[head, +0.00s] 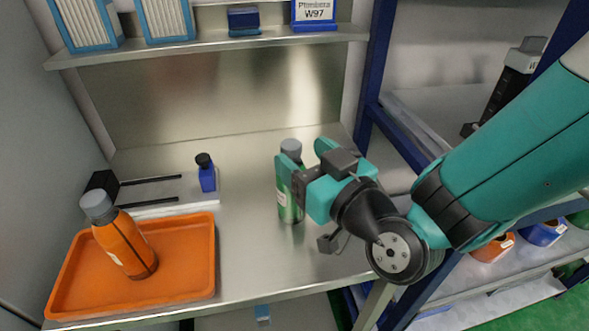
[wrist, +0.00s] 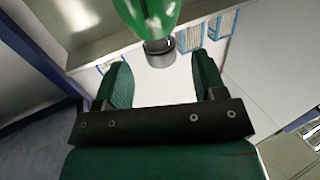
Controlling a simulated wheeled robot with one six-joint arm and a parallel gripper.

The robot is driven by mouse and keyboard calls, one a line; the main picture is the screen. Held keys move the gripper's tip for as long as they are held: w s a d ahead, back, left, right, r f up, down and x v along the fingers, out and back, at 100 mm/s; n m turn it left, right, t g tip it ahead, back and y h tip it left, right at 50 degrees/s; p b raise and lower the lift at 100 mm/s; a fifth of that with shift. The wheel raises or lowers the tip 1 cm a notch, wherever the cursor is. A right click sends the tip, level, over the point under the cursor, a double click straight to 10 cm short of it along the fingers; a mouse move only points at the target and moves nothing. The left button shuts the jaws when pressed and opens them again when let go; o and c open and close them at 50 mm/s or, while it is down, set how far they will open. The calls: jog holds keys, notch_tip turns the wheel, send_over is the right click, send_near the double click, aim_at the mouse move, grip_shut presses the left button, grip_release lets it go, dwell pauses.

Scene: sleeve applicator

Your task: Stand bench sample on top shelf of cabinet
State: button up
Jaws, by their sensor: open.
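A green bottle (head: 290,205) with a grey cap stands upright on the metal bench surface (head: 248,230), right of the middle. An orange bottle (head: 122,243) with a grey cap stands in an orange tray (head: 190,275) at the left. I cannot tell which one is the bench sample. My gripper (head: 292,172) is open at the green bottle, from its right, and partly covers it. In the wrist view, the green bottle (wrist: 150,12) shows at the top, between and beyond my open fingers (wrist: 163,82); contact cannot be told. A metal shelf (head: 215,45) runs above the bench.
The shelf holds blue-framed filter-like blocks (head: 165,18), a blue block (head: 243,20) and a labelled sign (head: 314,12). A small blue bottle (head: 206,176) and a black two-pronged item (head: 105,185) stand behind the tray. A blue rack post (head: 375,70) rises at the right.

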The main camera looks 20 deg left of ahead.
aim_at(285, 143)
jog(key=shift+p+x, duration=2.35)
jog(key=shift+p, duration=0.45)
jog(key=shift+w+a+f+p, duration=0.2)
jog(key=shift+a+p, duration=0.1)
jog(key=shift+a, duration=0.1)
grip_shut()
